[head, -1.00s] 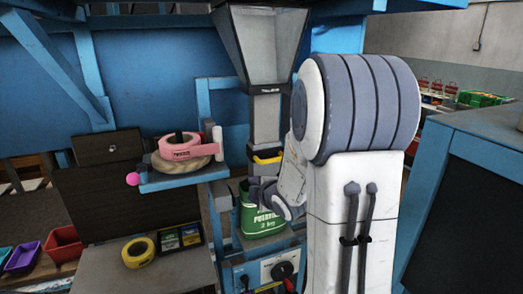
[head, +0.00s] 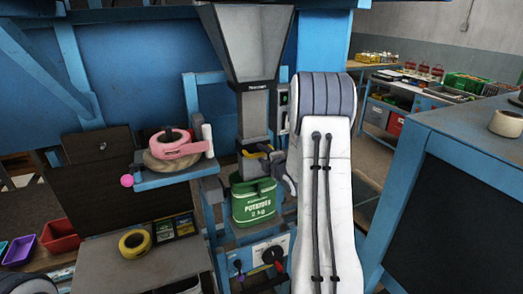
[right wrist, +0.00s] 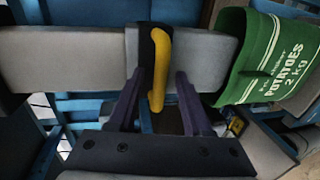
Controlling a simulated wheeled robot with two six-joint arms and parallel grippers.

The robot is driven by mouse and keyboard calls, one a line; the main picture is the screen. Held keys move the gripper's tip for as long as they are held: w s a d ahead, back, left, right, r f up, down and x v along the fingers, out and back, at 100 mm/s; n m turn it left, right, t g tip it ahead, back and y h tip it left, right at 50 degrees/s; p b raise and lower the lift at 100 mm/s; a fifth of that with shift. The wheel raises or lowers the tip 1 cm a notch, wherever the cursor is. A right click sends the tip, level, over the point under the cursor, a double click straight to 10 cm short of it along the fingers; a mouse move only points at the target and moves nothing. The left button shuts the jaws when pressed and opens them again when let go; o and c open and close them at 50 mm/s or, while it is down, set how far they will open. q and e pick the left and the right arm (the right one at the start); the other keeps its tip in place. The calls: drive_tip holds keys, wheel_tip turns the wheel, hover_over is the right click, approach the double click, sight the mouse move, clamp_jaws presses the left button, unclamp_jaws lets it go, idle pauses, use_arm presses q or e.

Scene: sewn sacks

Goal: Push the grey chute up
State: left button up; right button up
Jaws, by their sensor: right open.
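The grey chute (head: 253,168) is the lower sleeve below the hopper's spout, with a yellow handle (head: 262,153) on its front. Its lower end meets the mouth of the green potato sack (head: 254,205); how far it reaches inside is hidden. My right gripper (head: 276,163) is at the handle, mostly covered by its own arm. In the right wrist view my open fingers (right wrist: 156,103) stand on either side of the yellow handle (right wrist: 159,65), with gaps. The grey chute (right wrist: 208,62) runs sideways there into the sack (right wrist: 270,62). My left gripper's jaws are not in view.
The grey hopper (head: 245,42) hangs above. A blue shelf (head: 172,180) with pink and beige tape rolls is left of the chute. A panel with a dark red knob (head: 271,255) is below the sack. A blue-framed cabinet (head: 440,165) stands at right.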

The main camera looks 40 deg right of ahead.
drive_tip(key=shift+w+d+f, duration=0.1)
drive_tip(key=shift+w, duration=0.35)
clamp_jaws()
idle(1.1)
